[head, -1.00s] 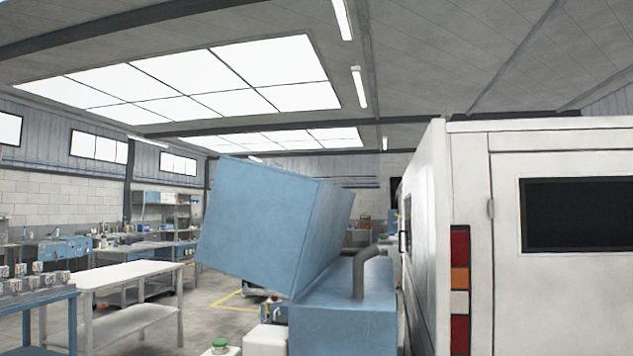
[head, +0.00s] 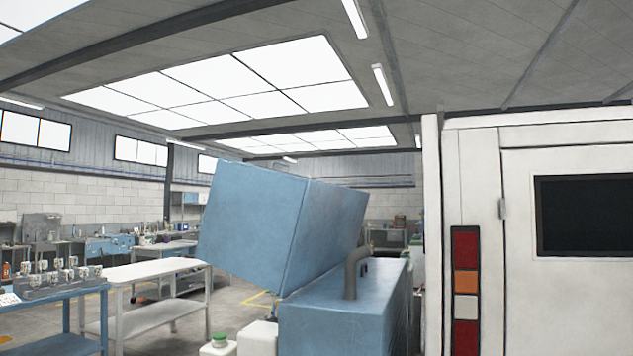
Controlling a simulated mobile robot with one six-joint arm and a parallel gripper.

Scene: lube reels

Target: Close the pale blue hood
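The pale blue hood (head: 250,222) is a large box-shaped cover in the middle of the head view. It is tilted up, standing open above a blue box-shaped body (head: 325,318). Its lower right corner meets the body near the body's left end. A grey bent pipe (head: 352,272) rises from the top of the body, to the right of the hood. My gripper is not in view.
A white vehicle (head: 480,190) with a dark window and red and orange lights stands close on the right. A white container and a green-capped one (head: 218,345) stand left of the body. A white table (head: 145,275) and a blue bench (head: 45,305) are at left.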

